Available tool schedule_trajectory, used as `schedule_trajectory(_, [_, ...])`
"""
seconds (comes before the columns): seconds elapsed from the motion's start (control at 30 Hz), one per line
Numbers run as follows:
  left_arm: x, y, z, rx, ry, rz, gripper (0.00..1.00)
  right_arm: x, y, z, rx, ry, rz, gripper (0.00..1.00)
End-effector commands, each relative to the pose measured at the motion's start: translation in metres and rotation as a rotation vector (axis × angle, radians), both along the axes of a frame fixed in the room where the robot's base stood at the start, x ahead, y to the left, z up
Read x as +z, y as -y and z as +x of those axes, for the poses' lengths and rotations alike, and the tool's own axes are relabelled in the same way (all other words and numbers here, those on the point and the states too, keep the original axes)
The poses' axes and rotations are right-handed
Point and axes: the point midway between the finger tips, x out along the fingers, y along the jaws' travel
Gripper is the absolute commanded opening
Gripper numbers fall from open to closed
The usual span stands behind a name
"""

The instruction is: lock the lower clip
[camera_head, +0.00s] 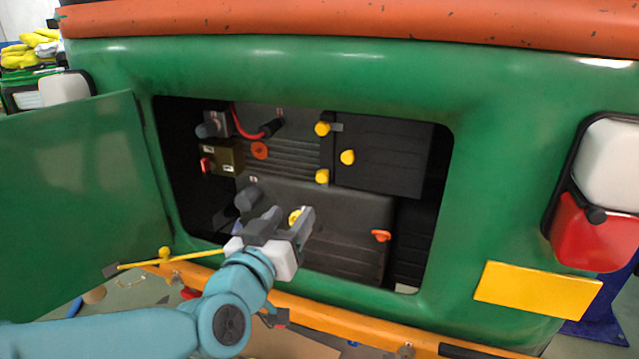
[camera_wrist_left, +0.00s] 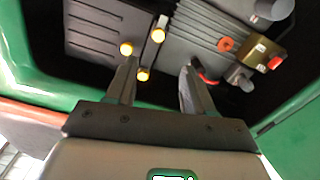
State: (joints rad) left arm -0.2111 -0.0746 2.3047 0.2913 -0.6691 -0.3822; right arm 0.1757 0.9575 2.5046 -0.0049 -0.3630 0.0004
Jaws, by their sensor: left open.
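The lower clip (camera_head: 322,176) is a yellow knob at the left edge of the black box lid (camera_head: 385,160). An upper clip (camera_head: 322,128) has a grey bar reaching right toward the lid, and a yellow lid knob (camera_head: 347,157) sits between them. In the left wrist view, turned over, the lower clip (camera_wrist_left: 158,35) is beyond the fingertips. My left gripper (camera_head: 285,217) is open, below and left of the lower clip and apart from it. Its fingers also show in the wrist view (camera_wrist_left: 158,68). My right gripper is out of view.
The green body opening (camera_head: 448,190) surrounds the compartment. The green door (camera_head: 75,185) stands open at left. A red cable (camera_head: 243,125), an orange cap (camera_head: 259,151) and an orange handle (camera_head: 381,236) are inside. A yellow rod (camera_head: 185,257) lies near the opening's lower left.

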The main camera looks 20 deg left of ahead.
Motion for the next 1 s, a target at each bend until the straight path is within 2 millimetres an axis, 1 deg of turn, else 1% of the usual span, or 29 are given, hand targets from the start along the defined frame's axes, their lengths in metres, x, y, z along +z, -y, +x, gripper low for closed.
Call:
schedule_trajectory(0.03, [0.000,0.001,0.013,0.000,-0.003,0.001,0.53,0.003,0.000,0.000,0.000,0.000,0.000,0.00])
schedule_trajectory(0.3, [0.001,0.005,0.080,-0.001,-0.003,0.000,0.53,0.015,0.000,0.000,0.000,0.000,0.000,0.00])
schedule_trajectory(0.4, [0.001,0.007,0.101,-0.002,-0.003,-0.001,0.53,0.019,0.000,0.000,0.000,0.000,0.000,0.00])
schedule_trajectory(0.5, [0.001,0.008,0.116,-0.002,-0.003,-0.001,0.53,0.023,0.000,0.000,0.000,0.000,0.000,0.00])
schedule_trajectory(0.6, [0.001,0.009,0.127,-0.001,-0.002,-0.001,0.53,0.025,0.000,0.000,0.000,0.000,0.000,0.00])
schedule_trajectory(0.7, [0.000,0.009,0.132,-0.001,-0.001,-0.001,0.53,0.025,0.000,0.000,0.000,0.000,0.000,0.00])
schedule_trajectory(0.97, [0.000,0.009,0.133,-0.001,-0.001,-0.001,0.53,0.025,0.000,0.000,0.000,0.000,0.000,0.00])
schedule_trajectory(1.0, [0.000,0.009,0.133,-0.001,-0.001,-0.001,0.46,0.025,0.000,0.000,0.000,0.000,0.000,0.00])
